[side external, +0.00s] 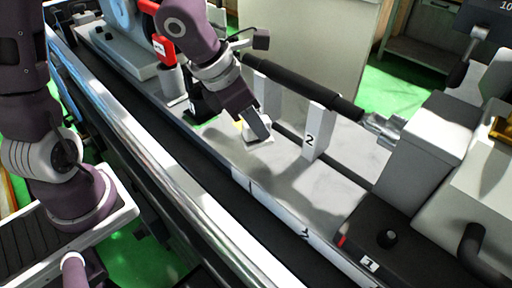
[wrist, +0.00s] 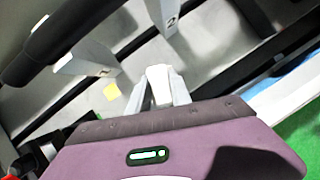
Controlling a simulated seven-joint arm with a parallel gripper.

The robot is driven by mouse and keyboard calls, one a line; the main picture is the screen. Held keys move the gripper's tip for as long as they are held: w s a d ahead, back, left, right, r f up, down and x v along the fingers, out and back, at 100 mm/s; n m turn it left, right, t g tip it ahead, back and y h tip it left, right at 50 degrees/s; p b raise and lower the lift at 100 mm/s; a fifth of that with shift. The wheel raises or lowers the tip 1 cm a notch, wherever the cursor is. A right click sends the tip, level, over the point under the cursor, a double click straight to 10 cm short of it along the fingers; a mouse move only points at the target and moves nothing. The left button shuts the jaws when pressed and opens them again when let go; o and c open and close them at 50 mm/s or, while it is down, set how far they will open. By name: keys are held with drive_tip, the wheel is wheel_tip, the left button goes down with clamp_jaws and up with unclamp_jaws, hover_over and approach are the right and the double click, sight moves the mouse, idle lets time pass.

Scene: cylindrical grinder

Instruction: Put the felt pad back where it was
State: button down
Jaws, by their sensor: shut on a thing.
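My gripper (side external: 258,133) is shut on a small white block-like thing, which I take to be the felt pad (side external: 262,141). In the wrist view the pad (wrist: 158,74) shows pale between the two fingers of my gripper (wrist: 158,85). It is at or just above the grey machine bed; I cannot tell whether it touches.
White support 2 (side external: 315,132) stands right of my gripper, and support 1 (wrist: 88,62) stands behind it. A dark cylindrical shaft (side external: 300,84) runs above both. A chrome rail (side external: 170,168) lies in front. The bed (side external: 285,180) between support 2 and the rail is clear.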

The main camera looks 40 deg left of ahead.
sight(243, 127)
drive_tip(key=shift+f, duration=2.9)
drive_tip(key=shift+f, duration=0.1)
drive_tip(key=c, duration=1.2)
unclamp_jaws()
drive_tip(key=shift+o, duration=0.2)
drive_tip(key=v, duration=0.6)
drive_tip(key=shift+w+a, duration=0.1)
drive_tip(key=shift+v, duration=0.9)
